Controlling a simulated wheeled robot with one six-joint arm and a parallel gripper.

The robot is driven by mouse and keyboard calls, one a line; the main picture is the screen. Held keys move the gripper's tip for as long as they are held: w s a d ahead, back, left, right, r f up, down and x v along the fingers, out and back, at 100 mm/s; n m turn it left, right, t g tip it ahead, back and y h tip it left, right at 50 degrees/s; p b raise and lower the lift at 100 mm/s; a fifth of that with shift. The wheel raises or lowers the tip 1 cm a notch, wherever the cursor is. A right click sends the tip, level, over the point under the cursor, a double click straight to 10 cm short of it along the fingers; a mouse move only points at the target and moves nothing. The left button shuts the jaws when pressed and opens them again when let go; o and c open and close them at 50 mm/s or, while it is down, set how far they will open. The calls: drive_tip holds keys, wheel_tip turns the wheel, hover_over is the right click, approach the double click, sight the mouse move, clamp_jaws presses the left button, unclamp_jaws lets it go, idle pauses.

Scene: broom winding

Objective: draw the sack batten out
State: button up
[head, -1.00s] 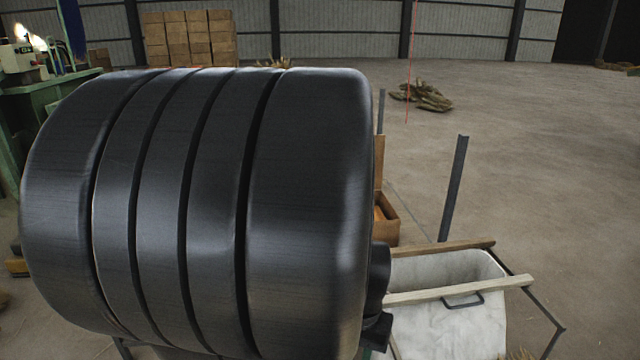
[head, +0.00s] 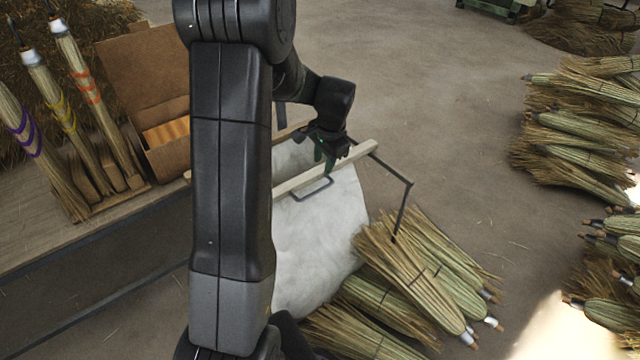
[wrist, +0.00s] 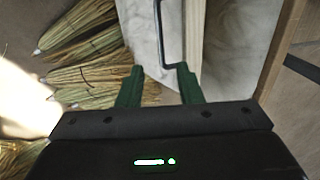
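The sack batten (head: 297,181) is a pale wooden bar across the near top edge of a white sack (head: 318,245). A dark U-shaped handle (head: 313,192) sits on it, and the handle also shows in the wrist view (wrist: 160,32). My gripper (head: 326,162) is just above the batten, close to the handle. In the wrist view my gripper (wrist: 159,72) has its two green fingers apart, with the handle's end near the gap between them. I cannot tell whether they touch it. My arm hides the batten's middle-left part.
A thin dark frame (head: 405,195) stands right of the sack. Several broom heads (head: 410,270) lie beside it. An open box (head: 150,100) and upright brooms (head: 75,85) stand left. Broom stacks (head: 590,120) lie far right. Floor behind the sack is clear.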

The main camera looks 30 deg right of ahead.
sight(317, 191)
drive_tip(key=f, duration=0.4)
drive_tip(key=w+f, duration=0.1)
drive_tip(key=f, duration=0.3)
drive_tip(key=w+f, duration=0.1)
drive_tip(key=f, duration=0.3)
drive_tip(key=shift+w+a+b, duration=0.2)
drive_tip(key=shift+b, duration=0.1)
clamp_jaws()
